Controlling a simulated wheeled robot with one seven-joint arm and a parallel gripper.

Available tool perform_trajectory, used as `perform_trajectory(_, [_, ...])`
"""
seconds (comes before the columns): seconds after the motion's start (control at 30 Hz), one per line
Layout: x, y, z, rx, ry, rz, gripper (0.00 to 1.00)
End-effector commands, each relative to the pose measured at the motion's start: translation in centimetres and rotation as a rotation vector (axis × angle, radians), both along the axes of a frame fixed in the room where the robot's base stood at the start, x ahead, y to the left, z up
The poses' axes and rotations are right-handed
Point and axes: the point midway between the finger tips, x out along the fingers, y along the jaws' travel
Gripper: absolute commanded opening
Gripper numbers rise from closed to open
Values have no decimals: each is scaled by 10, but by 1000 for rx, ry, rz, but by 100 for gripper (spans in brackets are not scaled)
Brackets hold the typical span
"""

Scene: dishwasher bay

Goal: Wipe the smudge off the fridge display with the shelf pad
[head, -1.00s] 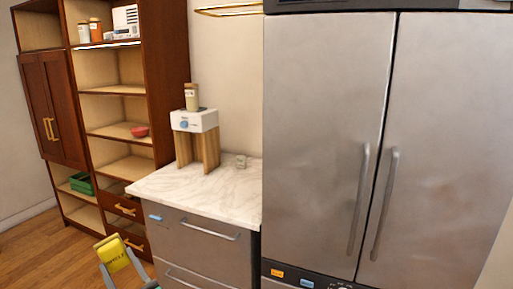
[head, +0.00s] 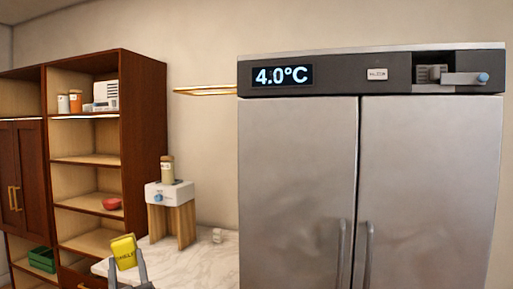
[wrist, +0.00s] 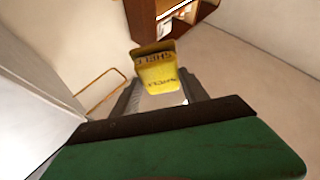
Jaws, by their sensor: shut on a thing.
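My gripper (head: 128,275) is at the lower left of the head view, shut on a yellow pad (head: 123,251) with dark lettering. The pad sticks up from the fingertips. In the wrist view the yellow pad (wrist: 157,72) sits between the two fingers of my gripper (wrist: 160,95). The fridge display (head: 281,76) is a black panel with "4.0°C" in pale digits, at the upper left of the fridge front. The pad is well apart from the display, lower and to the left.
The steel fridge (head: 300,150) has two doors and a small open flap (head: 465,79) at upper right. A gold rail (head: 205,91) juts from the wall left of the display. A white machine on wooden legs (head: 168,194) stands on the marble counter (head: 205,258). Wooden shelves (head: 90,159) stand left.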

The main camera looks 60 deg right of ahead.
Motion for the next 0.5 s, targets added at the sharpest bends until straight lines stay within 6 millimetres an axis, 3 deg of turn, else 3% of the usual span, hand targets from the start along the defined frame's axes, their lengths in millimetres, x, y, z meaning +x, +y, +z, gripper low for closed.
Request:
perform_trajectory(0.37, [-19,-77,93,-2,-6,-172,20])
perform_trajectory(0.5, [-40,-117,149,-4,-7,-265,20])
